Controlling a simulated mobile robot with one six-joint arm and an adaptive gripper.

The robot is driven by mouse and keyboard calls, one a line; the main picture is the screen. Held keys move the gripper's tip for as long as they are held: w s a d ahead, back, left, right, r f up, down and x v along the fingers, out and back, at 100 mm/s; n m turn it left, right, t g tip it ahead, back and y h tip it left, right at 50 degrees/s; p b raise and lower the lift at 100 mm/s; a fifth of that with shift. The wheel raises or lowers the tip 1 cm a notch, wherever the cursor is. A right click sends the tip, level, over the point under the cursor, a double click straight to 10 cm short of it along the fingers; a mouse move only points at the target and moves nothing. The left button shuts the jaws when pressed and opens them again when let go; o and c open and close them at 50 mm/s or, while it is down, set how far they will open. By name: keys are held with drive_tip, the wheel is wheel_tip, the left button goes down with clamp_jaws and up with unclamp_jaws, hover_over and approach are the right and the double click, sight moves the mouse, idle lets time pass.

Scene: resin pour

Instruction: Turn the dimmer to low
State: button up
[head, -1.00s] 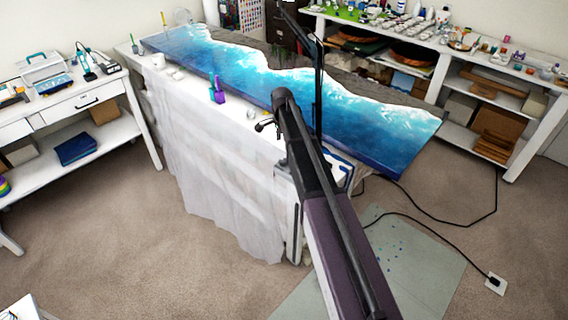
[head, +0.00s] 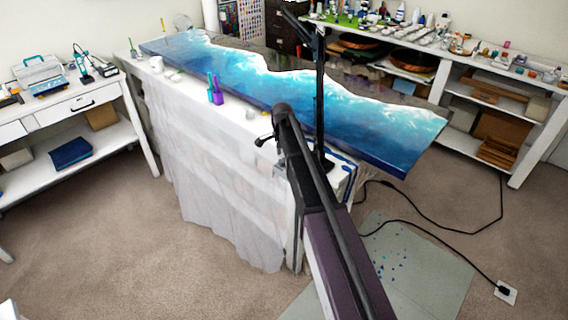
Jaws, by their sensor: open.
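I cannot make out a dimmer for certain in the head view. A white plate (head: 506,292) with a black plug in it lies on the carpet at the lower right, and a black cord runs from it towards the table. A black upright stand (head: 320,95) rises at the near end of the white-draped table. My arm reaches up from the bottom edge. My gripper (head: 264,139) is at its far end, small and dark, in front of the table's draped side in the picture. It looks open and empty.
A blue and white resin slab (head: 345,115) lies on the draped table (head: 215,185) and overhangs its right side. Purple and teal bottles (head: 215,92) stand on the near edge. A speckled mat (head: 405,275) lies on the floor. Carpet is clear at left.

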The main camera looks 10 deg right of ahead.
drive_tip(key=shift+f+b, duration=0.35)
drive_tip(key=shift+f, duration=0.2)
clamp_jaws()
drive_tip(key=shift+d, duration=0.25)
drive_tip(key=shift+a, duration=0.2)
